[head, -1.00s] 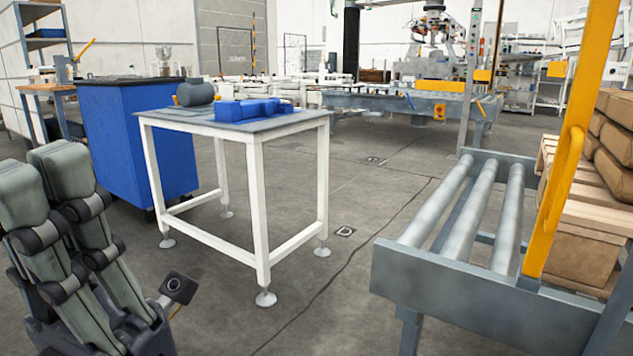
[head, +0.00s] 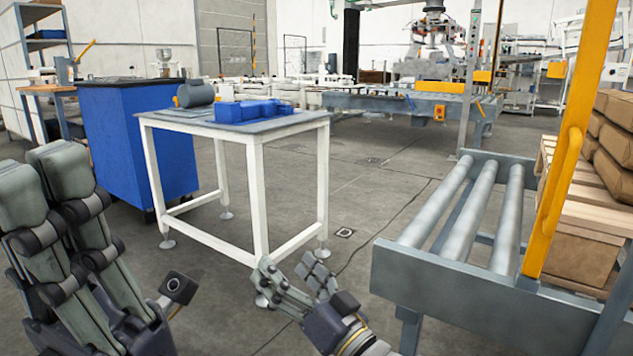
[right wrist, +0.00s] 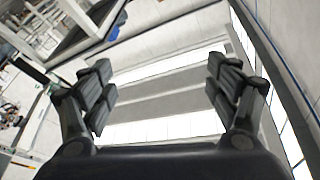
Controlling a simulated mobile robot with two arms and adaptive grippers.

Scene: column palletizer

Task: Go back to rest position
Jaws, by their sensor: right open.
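My right gripper (head: 290,264) is at the lower middle of the head view, in front of the white-legged table and left of the roller conveyor. Its fingers point up and stand apart with nothing between them. In the right wrist view, the same gripper (right wrist: 158,75) has its fingers spread wide and empty, with blurred pale wall and grey bands beyond. My left gripper (head: 50,215) fills the lower left of the head view, close to the camera. Two of its segmented grey-green fingers stand side by side; its grasp opening is hidden.
A white-legged table (head: 262,195) carries blue parts (head: 250,110) and a grey cylinder (head: 196,95). Floor between table and conveyor is open.

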